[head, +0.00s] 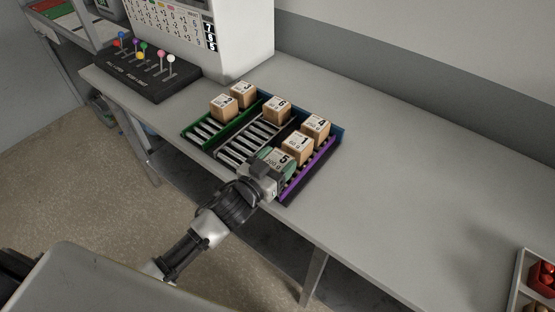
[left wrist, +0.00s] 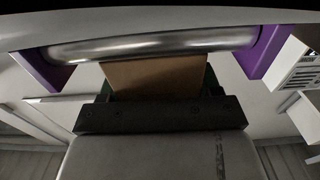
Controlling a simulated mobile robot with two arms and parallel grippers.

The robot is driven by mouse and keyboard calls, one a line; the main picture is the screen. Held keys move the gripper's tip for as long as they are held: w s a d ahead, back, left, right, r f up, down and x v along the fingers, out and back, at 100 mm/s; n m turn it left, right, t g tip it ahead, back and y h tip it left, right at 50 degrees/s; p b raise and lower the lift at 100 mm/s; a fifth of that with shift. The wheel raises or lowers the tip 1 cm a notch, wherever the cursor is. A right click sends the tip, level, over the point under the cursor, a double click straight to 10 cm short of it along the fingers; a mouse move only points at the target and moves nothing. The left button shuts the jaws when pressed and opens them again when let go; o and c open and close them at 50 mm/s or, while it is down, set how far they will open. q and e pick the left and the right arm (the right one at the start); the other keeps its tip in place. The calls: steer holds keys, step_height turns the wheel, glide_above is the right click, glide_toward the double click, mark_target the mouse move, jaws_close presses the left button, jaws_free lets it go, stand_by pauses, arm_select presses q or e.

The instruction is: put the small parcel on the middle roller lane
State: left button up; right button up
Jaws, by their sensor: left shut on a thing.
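The roller tray has three lanes: a green-edged left lane (head: 206,131), a dark-edged middle lane (head: 240,148) and a purple-edged right lane (head: 318,166). A brown parcel marked 5 (head: 281,157) is at the front end of the purple lane. My left gripper (head: 274,170) is shut on this parcel from the front. In the left wrist view the brown parcel (left wrist: 155,76) sits between the fingers, behind a metal roller with purple brackets. Whether the parcel touches the rollers is unclear. My right gripper is in neither view.
Parcels marked 1 (head: 297,147) and 4 (head: 316,126) stand behind in the purple lane. A parcel marked 6 (head: 276,109) stands at the middle lane's back; its front rollers are bare. Two parcels (head: 224,107) stand in the green lane.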

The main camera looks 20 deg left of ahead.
arm_select(q)
steer(key=shift+f, duration=0.1)
steer(key=shift+f, duration=0.1)
steer(key=shift+f, duration=0.15)
steer(key=o, duration=1)
steer(key=shift+b, duration=0.3)
steer(key=shift+s+f+b, duration=0.1)
steer(key=shift+b, duration=0.2)
steer(key=b+v, duration=0.1)
steer(key=v, duration=0.4)
steer(key=b+v, duration=0.1)
steer(key=v, duration=0.4)
steer(key=shift+r, duration=0.25)
steer(key=shift+o, duration=0.5)
steer(key=shift+s, duration=0.3)
steer(key=shift+a+f, duration=0.1)
steer(key=shift+f, duration=0.05)
